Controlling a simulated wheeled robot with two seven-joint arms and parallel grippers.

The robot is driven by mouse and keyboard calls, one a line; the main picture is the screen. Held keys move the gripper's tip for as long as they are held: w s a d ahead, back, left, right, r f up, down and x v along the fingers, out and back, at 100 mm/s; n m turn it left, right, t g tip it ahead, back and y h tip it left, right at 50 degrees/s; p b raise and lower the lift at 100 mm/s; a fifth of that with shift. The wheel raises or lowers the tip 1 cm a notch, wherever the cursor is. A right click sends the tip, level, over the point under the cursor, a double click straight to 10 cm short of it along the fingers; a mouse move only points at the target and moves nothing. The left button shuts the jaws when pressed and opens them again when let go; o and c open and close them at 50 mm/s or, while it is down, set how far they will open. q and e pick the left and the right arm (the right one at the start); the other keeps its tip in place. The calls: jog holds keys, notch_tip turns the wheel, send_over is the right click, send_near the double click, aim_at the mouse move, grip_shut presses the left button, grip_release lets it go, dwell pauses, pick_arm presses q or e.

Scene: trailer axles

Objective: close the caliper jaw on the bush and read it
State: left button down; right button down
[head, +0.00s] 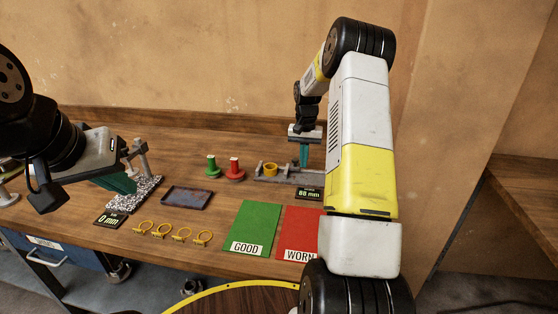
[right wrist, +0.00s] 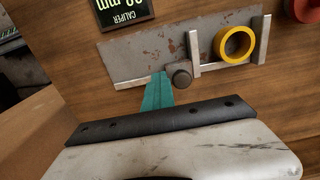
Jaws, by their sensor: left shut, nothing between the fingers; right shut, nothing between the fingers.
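The caliper (head: 262,180) lies at the back of the bench, and its display (head: 310,193) appears to read 88 mm. The yellow bush (head: 270,168) sits between its jaws. In the right wrist view the bush (right wrist: 219,46) is a ring close to the far jaw (right wrist: 264,40). A visible gap separates it from the sliding jaw (right wrist: 194,50), which has a dark knob (right wrist: 181,78). My right gripper (head: 303,156) is shut and empty, its teal fingertips (right wrist: 158,92) just beside the knob. My left gripper (head: 118,183) is shut and empty at the left.
A speckled block with posts (head: 146,188) and a 0 mm display (head: 110,219) stand by my left gripper. A tray (head: 187,200), green (head: 212,170) and red (head: 235,172) pieces and several yellow rings (head: 161,230) lie mid-bench. Green GOOD (head: 254,225) and red WORN (head: 303,225) mats lie in front.

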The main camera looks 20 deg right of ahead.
aim_at(295, 159)
jog(key=shift+w+a, duration=0.3)
jog(key=shift+a, duration=0.35)
jog(key=shift+w+a, duration=0.3)
jog(key=shift+a, duration=0.3)
jog(key=shift+w+a, duration=0.3)
jog(key=shift+a, duration=0.35)
jog(key=shift+d, duration=0.1)
jog(key=shift+s+d, duration=0.2)
jog(key=shift+d, duration=0.15)
jog(key=shift+r, duration=0.1)
jog(key=shift+d+r, duration=0.1)
jog(key=shift+r, duration=3.3)
jog(key=shift+r, duration=0.1)
